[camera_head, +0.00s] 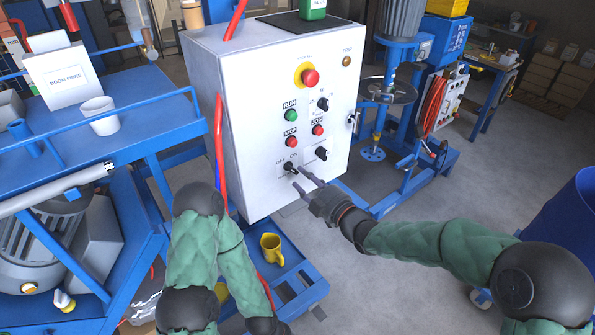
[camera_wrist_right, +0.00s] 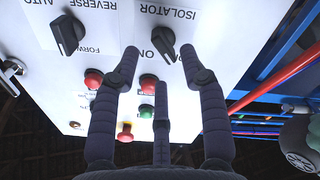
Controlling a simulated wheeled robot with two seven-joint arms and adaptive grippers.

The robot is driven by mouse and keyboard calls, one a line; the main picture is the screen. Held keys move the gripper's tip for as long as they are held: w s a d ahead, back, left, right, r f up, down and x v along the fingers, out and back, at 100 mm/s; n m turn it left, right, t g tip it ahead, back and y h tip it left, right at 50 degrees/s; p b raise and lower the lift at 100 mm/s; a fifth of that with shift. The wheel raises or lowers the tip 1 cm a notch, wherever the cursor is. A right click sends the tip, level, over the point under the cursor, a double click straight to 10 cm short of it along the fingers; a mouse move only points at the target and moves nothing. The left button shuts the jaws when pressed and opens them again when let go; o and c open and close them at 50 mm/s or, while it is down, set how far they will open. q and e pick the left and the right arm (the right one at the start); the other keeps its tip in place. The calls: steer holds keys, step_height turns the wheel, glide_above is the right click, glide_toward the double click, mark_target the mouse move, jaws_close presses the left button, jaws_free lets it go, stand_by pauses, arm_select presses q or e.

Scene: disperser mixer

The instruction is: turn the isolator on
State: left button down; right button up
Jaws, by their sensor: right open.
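The isolator switch (camera_head: 289,166) is a small black knob low on the front of the white control cabinet (camera_head: 240,75), with OFF and ON labels above it. In the right wrist view, which is upside down, the isolator knob (camera_wrist_right: 163,41) shows below the ISOLATOR label. Its pointer tilts down and to the right, away from the partly covered ON label. My right gripper (camera_head: 303,182) is open in front of the panel, just right of and below the knob. In the wrist view its fingers (camera_wrist_right: 159,58) spread on either side of the knob, apparently without touching it.
Another black selector (camera_head: 321,154) sits right of the isolator. Red and green buttons and a red emergency stop (camera_head: 310,77) are above. A blue bench (camera_head: 150,112) is at the left; open floor lies right.

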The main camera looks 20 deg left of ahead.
mark_target(296, 171)
steer(key=shift+x, duration=2.1)
steer(key=shift+r, duration=0.1)
jaws_close()
